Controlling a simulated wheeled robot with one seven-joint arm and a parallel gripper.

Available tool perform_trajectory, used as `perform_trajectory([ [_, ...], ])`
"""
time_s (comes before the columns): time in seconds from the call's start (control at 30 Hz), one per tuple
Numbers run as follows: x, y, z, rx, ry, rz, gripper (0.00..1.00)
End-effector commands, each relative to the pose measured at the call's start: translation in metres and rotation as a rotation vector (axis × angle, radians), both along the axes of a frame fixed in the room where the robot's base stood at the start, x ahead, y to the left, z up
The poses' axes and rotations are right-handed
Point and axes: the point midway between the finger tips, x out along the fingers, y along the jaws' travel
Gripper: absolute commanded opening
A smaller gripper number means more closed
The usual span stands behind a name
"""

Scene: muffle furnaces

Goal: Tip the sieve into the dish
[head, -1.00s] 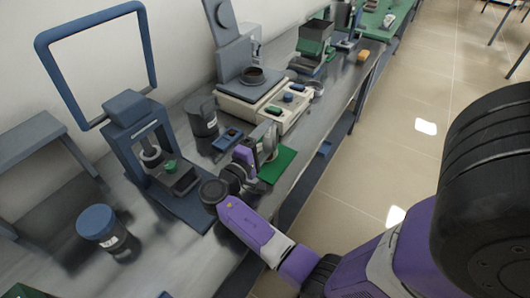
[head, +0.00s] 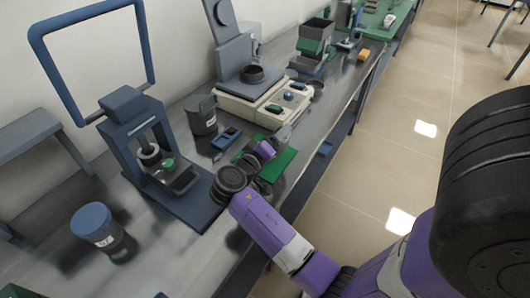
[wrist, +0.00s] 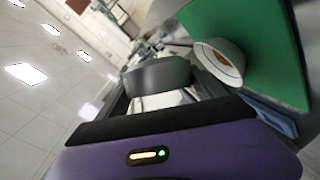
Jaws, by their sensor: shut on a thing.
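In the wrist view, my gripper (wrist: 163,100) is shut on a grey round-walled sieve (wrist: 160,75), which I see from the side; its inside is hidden. A white dish (wrist: 205,57) with orange-brown material inside lies beyond it to the right, against a green mat (wrist: 265,40). The wrist picture is strongly rolled, so my wrist is turned. In the head view, my gripper (head: 275,143) is over the back-left part of the green mat (head: 279,167), largely hidden by my wrist; the dish cannot be made out there.
A white balance-like device (head: 262,105) stands behind the mat. A dark jar (head: 201,115) and a small blue tray (head: 227,138) are to the left. A blue press (head: 140,130) and blue-lidded jar (head: 95,225) stand further left. The bench's front edge is close to the mat.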

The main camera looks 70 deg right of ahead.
Motion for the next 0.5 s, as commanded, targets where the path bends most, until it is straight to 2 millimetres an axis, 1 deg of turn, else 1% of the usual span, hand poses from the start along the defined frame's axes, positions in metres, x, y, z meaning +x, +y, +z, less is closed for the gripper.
perform_trajectory([
  [0.27, -0.001, 0.0, 0.0, 0.003, -0.019, 0.0, 0.06],
  [0.37, -0.004, -0.001, -0.006, 0.015, -0.099, -0.002, 0.06],
  [0.5, -0.008, -0.001, -0.011, 0.04, -0.265, 0.0, 0.06],
])
